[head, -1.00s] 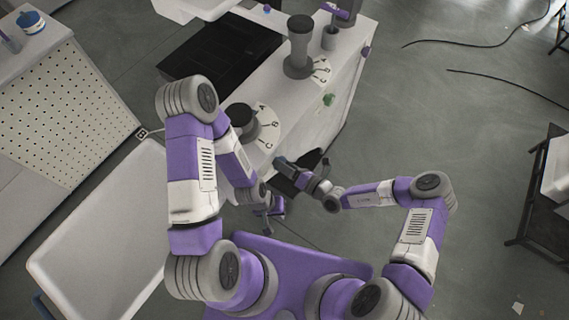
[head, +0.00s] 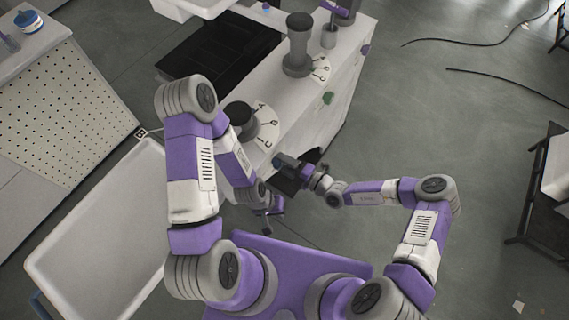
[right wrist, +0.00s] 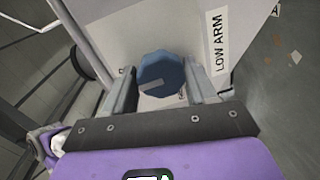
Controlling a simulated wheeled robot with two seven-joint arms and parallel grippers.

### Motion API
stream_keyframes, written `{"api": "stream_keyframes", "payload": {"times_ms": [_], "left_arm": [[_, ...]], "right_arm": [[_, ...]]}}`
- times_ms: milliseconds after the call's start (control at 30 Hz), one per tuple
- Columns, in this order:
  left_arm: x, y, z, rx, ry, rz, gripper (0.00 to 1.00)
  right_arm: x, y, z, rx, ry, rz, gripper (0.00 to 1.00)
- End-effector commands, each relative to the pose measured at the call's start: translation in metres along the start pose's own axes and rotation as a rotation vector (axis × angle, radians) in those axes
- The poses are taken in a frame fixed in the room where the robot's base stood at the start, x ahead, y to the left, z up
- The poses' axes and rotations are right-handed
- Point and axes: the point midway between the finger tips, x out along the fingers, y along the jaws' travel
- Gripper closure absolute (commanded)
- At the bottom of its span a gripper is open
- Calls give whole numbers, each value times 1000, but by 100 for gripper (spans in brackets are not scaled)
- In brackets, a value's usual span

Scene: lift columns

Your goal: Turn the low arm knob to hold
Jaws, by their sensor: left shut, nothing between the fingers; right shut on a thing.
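The blue low arm knob (right wrist: 165,72) is round with a scalloped edge, on a pale panel in the right wrist view. A grey bar on its face slants down to the left. A white label (right wrist: 216,42) beside it reads LOW ARM. My right gripper (right wrist: 160,68) is shut on the knob, one finger on each side. Small lettering by the right finger is mostly hidden. In the head view my right gripper (head: 287,164) is at the near end of the pale cabinet. My left gripper (head: 270,209) is shut and empty, below it and apart from the cabinet.
The cabinet (head: 315,110) carries two dark dial knobs (head: 299,45) (head: 241,117) with lettered plates and a green button (head: 327,98). A white tray table (head: 90,250) stands at left. Black cables (head: 480,75) lie on the floor at right.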

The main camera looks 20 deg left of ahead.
Motion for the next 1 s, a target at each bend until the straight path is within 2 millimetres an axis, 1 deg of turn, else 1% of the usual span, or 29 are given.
{"api": "stream_keyframes", "payload": {"times_ms": [233,600,633,700,767,1000], "left_arm": [[1,0,0,0,0,0,100],[1,0,0,0,0,0,100],[1,0,0,0,0,0,100],[1,0,0,0,0,0,100],[1,0,0,0,0,0,100],[1,0,0,0,0,0,100]], "right_arm": [[0,-1,0,38,3,-3,74],[0,-1,0,42,3,-3,74],[0,-1,0,42,3,-3,39],[0,-1,0,41,3,-3,28],[0,-1,0,40,3,-3,19],[0,0,0,38,3,-1,18]]}}
